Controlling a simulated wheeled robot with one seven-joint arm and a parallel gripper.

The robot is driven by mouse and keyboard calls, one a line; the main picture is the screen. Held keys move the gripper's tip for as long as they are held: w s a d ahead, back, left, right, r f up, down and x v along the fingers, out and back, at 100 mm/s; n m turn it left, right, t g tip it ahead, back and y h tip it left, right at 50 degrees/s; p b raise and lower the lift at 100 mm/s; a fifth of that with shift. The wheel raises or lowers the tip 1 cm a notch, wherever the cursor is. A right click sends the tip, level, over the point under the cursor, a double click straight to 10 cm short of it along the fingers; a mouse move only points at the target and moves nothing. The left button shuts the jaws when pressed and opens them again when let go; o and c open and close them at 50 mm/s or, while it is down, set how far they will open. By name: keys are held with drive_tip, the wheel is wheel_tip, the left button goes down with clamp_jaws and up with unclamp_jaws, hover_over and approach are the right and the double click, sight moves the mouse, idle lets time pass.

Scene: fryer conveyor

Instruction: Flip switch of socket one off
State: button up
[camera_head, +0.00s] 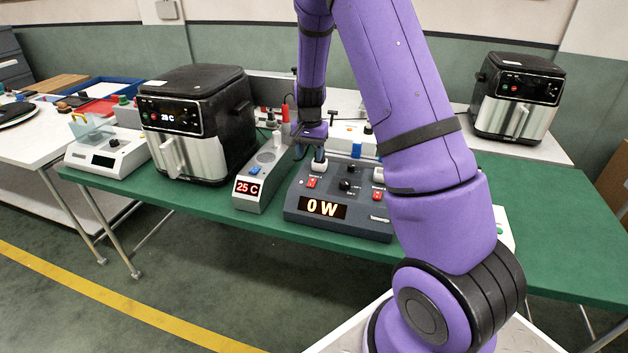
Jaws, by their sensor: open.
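The dark grey socket box (290,208) stands on the green table, its display (323,207) reading "0 W". A red switch (312,183) sits at its left below a white socket, and another red switch (378,196) sits at its right, partly beside my arm. The labels are too small to read, so I cannot tell socket one by its marking. Whether each rocker is up or down is also too small to see. My gripper (311,146) is open and points down above the back left of the box, behind the left switch. Its fingertips are small and partly hard to make out.
A grey device (250,203) showing "25 C" stands just left of the box. A black and silver air fryer (195,120) is further left, and another air fryer (517,95) stands at the back right. The green table (560,215) is clear at the right.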

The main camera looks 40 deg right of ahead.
sight(310, 185)
wheel_tip(310, 185, down, 10)
drive_tip(key=shift+f, duration=0.25)
idle(0.4)
